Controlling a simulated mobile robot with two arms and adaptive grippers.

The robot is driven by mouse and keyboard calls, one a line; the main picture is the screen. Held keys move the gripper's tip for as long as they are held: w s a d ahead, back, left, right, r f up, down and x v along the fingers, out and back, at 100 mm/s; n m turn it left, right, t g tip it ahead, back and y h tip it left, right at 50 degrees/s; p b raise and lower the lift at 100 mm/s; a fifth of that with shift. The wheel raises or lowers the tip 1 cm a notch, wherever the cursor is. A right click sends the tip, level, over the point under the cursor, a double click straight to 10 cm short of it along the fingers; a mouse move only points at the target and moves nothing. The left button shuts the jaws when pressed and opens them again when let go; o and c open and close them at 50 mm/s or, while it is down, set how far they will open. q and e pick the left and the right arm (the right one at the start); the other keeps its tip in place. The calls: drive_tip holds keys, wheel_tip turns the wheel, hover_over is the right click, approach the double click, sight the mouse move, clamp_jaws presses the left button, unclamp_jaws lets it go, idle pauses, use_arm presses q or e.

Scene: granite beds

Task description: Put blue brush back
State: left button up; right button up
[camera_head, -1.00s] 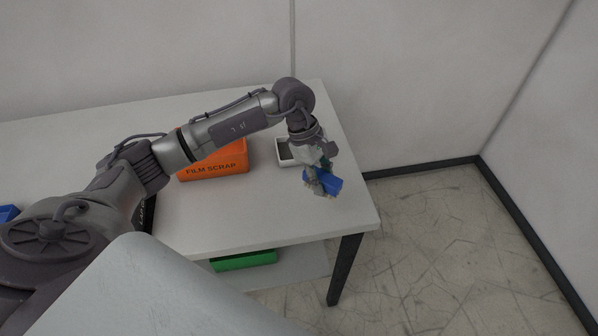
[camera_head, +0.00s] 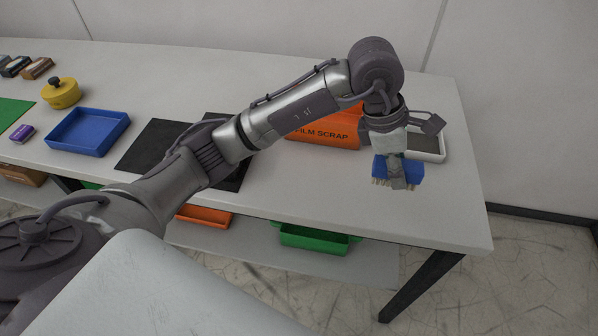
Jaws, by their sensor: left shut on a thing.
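A blue brush (camera_head: 410,170) with pale bristles along its lower edge is in my left gripper (camera_head: 397,182). The gripper points down and is shut on it, near the right end of the white table. The bristles face downward, and the brush appears to be above the tabletop. A blue tray (camera_head: 88,132) lies on the left part of the table and looks empty. My right gripper is out of view.
An orange FILM SCRAP bin (camera_head: 325,130) and a white tray with a dark inside (camera_head: 429,156) stand behind the gripper. Black mats (camera_head: 152,145), a yellow pot (camera_head: 61,94) and a purple item (camera_head: 22,133) lie leftward. Green (camera_head: 314,239) and orange (camera_head: 206,215) bins sit on the lower shelf.

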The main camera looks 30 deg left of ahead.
use_arm(q)
drive_tip(key=a+f+p, duration=0.1)
drive_tip(key=a+f, duration=0.1)
drive_tip(key=a, duration=0.1)
drive_tip(key=w+a+f+p, duration=0.1)
drive_tip(key=a+f, duration=0.1)
drive_tip(key=a, duration=0.2)
drive_tip(key=w+a+f+p, duration=0.1)
drive_tip(key=a+f, duration=0.1)
drive_tip(key=a, duration=0.1)
drive_tip(key=shift+a+f, duration=0.1)
drive_tip(key=shift+a, duration=0.25)
drive_tip(key=shift+a+f, duration=0.3)
drive_tip(key=shift+f, duration=0.45)
wheel_tip(320, 180, down, 2)
drive_tip(key=shift+f+p, duration=0.2)
drive_tip(key=shift+p, duration=0.35)
drive_tip(key=shift+f, duration=0.35)
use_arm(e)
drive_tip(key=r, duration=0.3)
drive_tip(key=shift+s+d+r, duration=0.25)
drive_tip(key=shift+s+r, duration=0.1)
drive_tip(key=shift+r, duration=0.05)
use_arm(q)
drive_tip(key=shift+f, duration=0.1)
